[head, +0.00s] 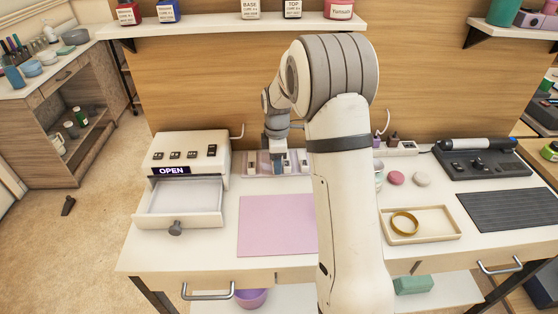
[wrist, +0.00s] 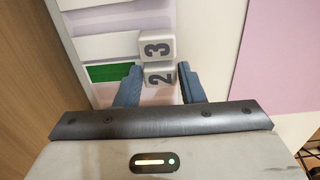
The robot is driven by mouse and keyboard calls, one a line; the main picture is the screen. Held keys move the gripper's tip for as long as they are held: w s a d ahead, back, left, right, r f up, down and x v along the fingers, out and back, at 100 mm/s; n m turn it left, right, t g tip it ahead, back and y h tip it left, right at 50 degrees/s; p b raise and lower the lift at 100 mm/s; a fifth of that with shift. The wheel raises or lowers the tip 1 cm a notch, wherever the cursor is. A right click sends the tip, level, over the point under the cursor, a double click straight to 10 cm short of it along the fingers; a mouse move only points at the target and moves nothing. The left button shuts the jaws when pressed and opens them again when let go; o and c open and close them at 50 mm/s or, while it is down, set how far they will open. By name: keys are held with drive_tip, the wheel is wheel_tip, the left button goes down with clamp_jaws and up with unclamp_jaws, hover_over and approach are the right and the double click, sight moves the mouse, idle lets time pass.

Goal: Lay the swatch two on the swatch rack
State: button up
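In the wrist view, a pale block marked 2 (wrist: 160,76) sits directly beside a similar block marked 3 (wrist: 157,45). My gripper (wrist: 160,88) has its two blue fingers on either side of the 2 block. Narrow gaps seem to show between the fingers and the block, so the fingers look open around it. A lavender rack with white ledges (wrist: 105,47) and a green strip (wrist: 110,73) lies to the left of the blocks. In the head view, my gripper (head: 280,160) is down at the rack (head: 252,157) at the back of the desk; my arm partly hides it.
A white box with an open drawer (head: 152,222) stands left of the rack. A pink mat (head: 270,225) lies in front. A tray (head: 447,235) with a gold ring (head: 405,223) is at the right. The wooden back panel (head: 200,75) rises close behind.

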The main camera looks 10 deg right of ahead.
drive_tip(key=o, duration=0.3)
wheel_tip(320, 180, up, 8)
drive_tip(key=shift+f+p, duration=0.15)
drive_tip(key=shift+p, duration=0.4)
drive_tip(key=s+a+r+m+t, duration=0.1)
drive_tip(key=s+r+m, duration=0.25)
drive_tip(key=s, duration=0.35)
drive_tip(key=s+r+m, duration=0.3)
drive_tip(key=s+m, duration=0.1)
drive_tip(key=s, duration=0.3)
drive_tip(key=s+m, duration=0.2)
drive_tip(key=s, duration=0.3)
drive_tip(key=s+f+m, duration=0.1)
drive_tip(key=s+m, duration=0.2)
drive_tip(key=s, duration=0.2)
drive_tip(key=s+a+m+t, duration=0.1)
drive_tip(key=s+m, duration=0.2)
drive_tip(key=s, duration=0.3)
drive_tip(key=shift+f, duration=0.2)
